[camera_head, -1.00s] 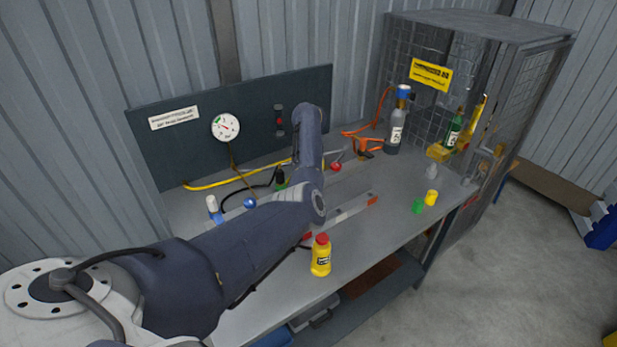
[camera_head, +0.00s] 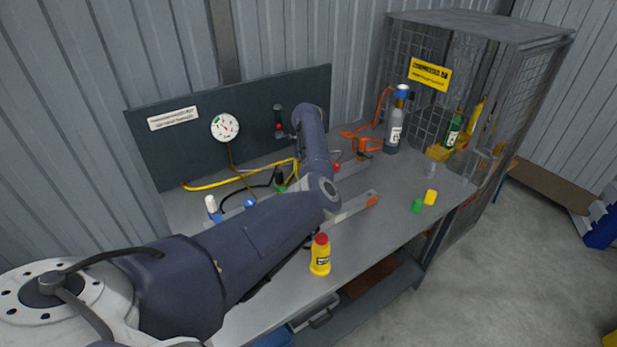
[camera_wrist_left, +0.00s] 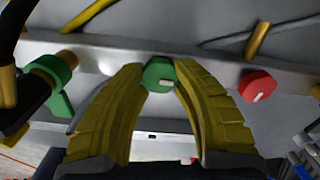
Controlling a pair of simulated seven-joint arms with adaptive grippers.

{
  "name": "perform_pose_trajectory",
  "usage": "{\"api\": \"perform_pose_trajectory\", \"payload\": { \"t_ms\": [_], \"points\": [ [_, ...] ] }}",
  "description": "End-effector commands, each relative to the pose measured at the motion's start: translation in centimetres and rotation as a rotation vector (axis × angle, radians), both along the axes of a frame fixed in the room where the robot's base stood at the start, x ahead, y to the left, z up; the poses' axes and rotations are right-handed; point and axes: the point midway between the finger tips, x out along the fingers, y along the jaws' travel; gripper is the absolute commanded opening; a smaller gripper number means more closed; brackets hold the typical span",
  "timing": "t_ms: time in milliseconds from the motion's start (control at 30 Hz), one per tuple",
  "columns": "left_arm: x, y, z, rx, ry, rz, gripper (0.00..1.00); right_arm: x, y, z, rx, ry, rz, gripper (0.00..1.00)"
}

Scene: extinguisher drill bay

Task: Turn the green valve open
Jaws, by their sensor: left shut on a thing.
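The green valve (camera_wrist_left: 159,72) is a round green knob with a small white mark, at the top middle of the left wrist view. My left gripper (camera_wrist_left: 160,80) has its two ridged yellow fingers on either side of the knob, shut on it. In the head view my own arm hides the gripper and this knob. A red knob (camera_wrist_left: 258,86) is to the right of the green one, and it also shows in the head view (camera_head: 337,167). A green lever-like part (camera_wrist_left: 60,85) is to the left. My right gripper is in neither view.
A yellow bottle with a red cap (camera_head: 320,256) stands on the workbench (camera_head: 280,285) in front of my arm. A gauge (camera_head: 225,127) is on the back panel. Green (camera_head: 417,205) and yellow (camera_head: 431,197) pieces lie at right, before a wire cage (camera_head: 520,90).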

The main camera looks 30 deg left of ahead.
Motion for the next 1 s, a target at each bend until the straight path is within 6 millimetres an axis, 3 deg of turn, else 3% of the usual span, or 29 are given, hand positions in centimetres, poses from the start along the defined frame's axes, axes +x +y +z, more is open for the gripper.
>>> {"api": "perform_pose_trajectory", "payload": {
  "t_ms": [633,667,900,1000],
  "points": [
    [-0.05,-0.31,-0.25,-0.006,0.003,0.045,0.0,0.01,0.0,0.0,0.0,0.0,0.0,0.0],
    [-0.04,-0.32,-0.24,-0.006,0.003,0.045,0.31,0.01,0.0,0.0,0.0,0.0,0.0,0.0],
    [-0.01,-0.17,-0.13,-0.004,0.002,0.045,0.59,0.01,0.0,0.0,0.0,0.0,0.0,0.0],
    [0.01,-0.12,-0.08,-0.003,0.001,0.045,0.59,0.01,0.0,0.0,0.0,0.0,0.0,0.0]
  ]
}}
